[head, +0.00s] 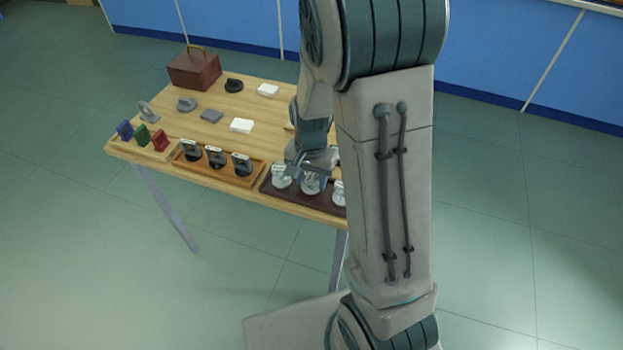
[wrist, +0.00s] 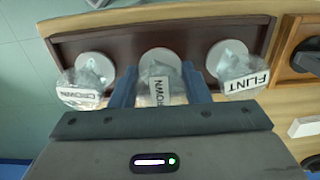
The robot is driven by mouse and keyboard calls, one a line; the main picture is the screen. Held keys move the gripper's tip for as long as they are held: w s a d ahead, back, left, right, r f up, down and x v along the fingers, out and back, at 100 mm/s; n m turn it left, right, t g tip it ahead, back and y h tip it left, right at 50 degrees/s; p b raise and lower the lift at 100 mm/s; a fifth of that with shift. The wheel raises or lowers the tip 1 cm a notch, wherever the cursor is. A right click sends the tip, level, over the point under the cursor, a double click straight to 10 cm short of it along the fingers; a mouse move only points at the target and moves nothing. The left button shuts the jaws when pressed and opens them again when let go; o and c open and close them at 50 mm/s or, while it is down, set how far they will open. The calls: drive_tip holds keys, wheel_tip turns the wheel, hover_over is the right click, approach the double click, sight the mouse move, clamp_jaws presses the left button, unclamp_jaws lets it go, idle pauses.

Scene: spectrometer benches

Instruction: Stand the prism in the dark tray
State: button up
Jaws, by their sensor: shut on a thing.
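The dark tray (head: 297,201) lies at the near right edge of the bench; it also shows in the wrist view (wrist: 118,43) with three pale round seats. A clear prism labelled CROWN (wrist: 88,75) stands at its left seat and one labelled FLINT (wrist: 238,68) at its right. My gripper (wrist: 160,82) is shut on the middle clear prism (wrist: 158,66), whose label is partly hidden and ends in letters like OWN. The held prism is upright at the middle seat; I cannot tell whether its base touches. In the head view my gripper (head: 311,172) is over the tray.
An orange-brown tray (head: 217,176) with dark items stands left of the dark tray. Beyond it is a pale tray (head: 140,149) with blue, green and red pieces. A brown box (head: 194,69), white blocks (head: 241,125) and grey parts lie farther back.

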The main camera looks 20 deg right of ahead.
drive_tip(key=shift+f, duration=0.25)
drive_tip(key=shift+f, duration=0.2)
drive_tip(key=o, duration=1)
drive_tip(key=shift+r, duration=0.1)
